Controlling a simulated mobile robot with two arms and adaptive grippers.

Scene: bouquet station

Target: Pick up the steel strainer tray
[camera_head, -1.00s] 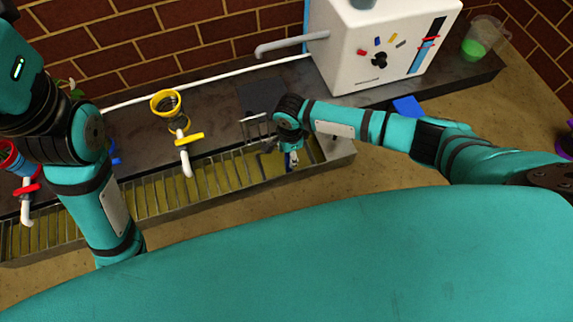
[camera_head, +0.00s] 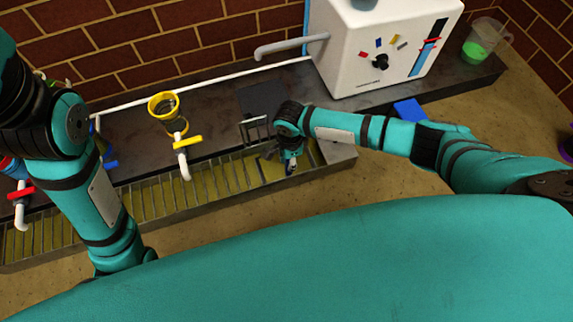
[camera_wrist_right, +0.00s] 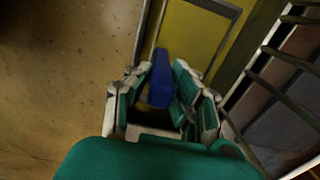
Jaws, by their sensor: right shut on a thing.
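A long slatted metal trough (camera_head: 130,201) with a yellowish floor runs along the front of the counter; I take its slatted grid to be the steel strainer tray. My right gripper (camera_head: 289,166) is at the trough's right end, pointing down. In the right wrist view its fingers (camera_wrist_right: 160,92) are shut around a blue piece (camera_wrist_right: 161,66) beside a steel-framed yellow panel (camera_wrist_right: 188,30). I cannot tell whether the blue piece is the tray's handle. The trough's right end is partly hidden by my gripper. My left gripper is out of view.
A small steel rack (camera_head: 254,131) stands just behind my right gripper. A yellow funnel with a tap (camera_head: 188,141) and a red tap (camera_head: 21,193) overhang the trough. A white dispenser box (camera_head: 372,55), blue block (camera_head: 409,109) and green-filled jug (camera_head: 476,49) are at the right.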

